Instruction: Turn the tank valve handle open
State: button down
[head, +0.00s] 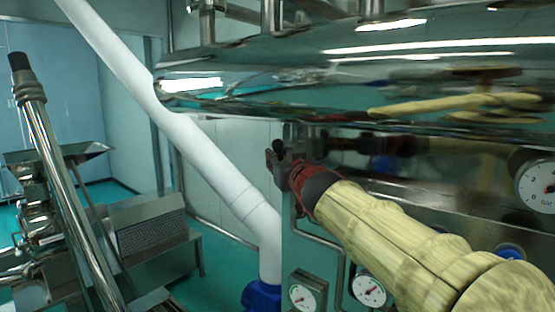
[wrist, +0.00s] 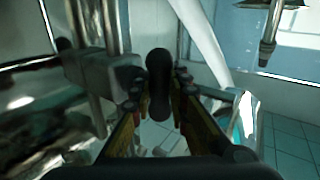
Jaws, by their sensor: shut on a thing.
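The valve handle (wrist: 158,72) is a black, rounded grip in the middle of the wrist view. It stands between the two fingers of my gripper (wrist: 159,98), which is shut on it. In the head view my gripper (head: 285,166) is below the underside of the shiny steel tank (head: 400,68). A small dark piece of the handle (head: 281,147) shows at the fingertips there. The valve body and the rest of the handle are mostly hidden by my gripper.
A white pipe (head: 205,150) slants down left of my gripper. Pressure gauges (head: 369,290) sit below my arm, and another gauge (head: 537,185) is at the right. A steel machine (head: 140,225) stands at the left. Teal floor shows between the machine and the pipe.

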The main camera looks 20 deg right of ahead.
jog(key=shift+f+t+b, duration=0.25)
jog(key=shift+t+b, duration=0.05)
jog(key=shift+b, duration=1.65)
jog(key=shift+r+m+b, duration=0.2)
jog(key=shift+m+b, duration=0.1)
jog(key=shift+b, duration=0.55)
jog(key=c, duration=1.7)
grip_release()
jog(key=shift+s, duration=0.1)
jog(key=s, duration=0.8)
jog(key=s+f, duration=0.1)
jog(key=s, duration=0.2)
jog(key=shift+s+d, duration=0.25)
jog(key=shift+s, duration=0.15)
